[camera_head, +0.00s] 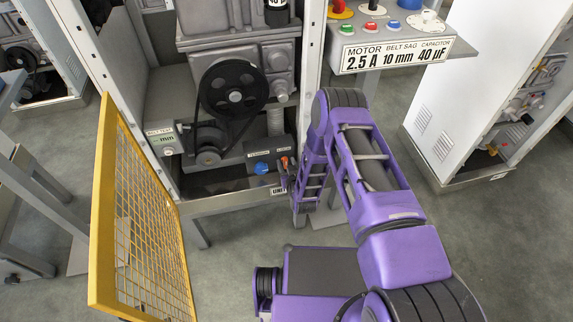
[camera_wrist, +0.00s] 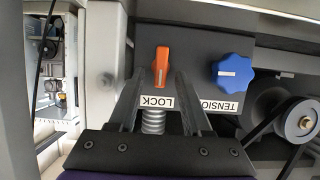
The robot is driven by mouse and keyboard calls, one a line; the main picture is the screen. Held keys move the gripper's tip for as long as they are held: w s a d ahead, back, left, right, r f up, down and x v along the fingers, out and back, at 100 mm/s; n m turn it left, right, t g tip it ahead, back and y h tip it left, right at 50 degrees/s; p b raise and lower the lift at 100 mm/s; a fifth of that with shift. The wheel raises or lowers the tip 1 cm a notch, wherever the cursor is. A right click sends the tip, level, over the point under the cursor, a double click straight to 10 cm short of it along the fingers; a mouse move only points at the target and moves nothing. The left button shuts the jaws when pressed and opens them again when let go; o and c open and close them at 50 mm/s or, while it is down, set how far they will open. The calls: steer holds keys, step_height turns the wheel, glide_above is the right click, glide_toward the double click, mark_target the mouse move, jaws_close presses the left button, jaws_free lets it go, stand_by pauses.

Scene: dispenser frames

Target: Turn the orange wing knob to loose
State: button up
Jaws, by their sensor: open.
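The orange wing knob (camera_wrist: 161,66) sits on a dark panel above a white label reading LOCK (camera_wrist: 157,102) in the wrist view. Its wing stands roughly upright in that picture, with a light mark on it. My gripper (camera_wrist: 160,82) is open, with one finger on each side of the knob's lower part; I cannot tell if either finger touches it. In the head view the orange knob (camera_head: 284,162) is a small patch beside my purple arm, which hides part of the panel and my gripper.
A blue star knob (camera_wrist: 232,71) labelled TENSION is right of the orange knob in the wrist view. A belt pulley (camera_wrist: 298,119) is further right. An open yellow mesh guard (camera_head: 96,200) stands at the left in the head view. A labelled control box (camera_head: 395,45) is above my arm.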

steer(key=shift+w+a+f, duration=0.1)
steer(key=shift+w, duration=0.05)
jaws_close()
stand_by(0.4)
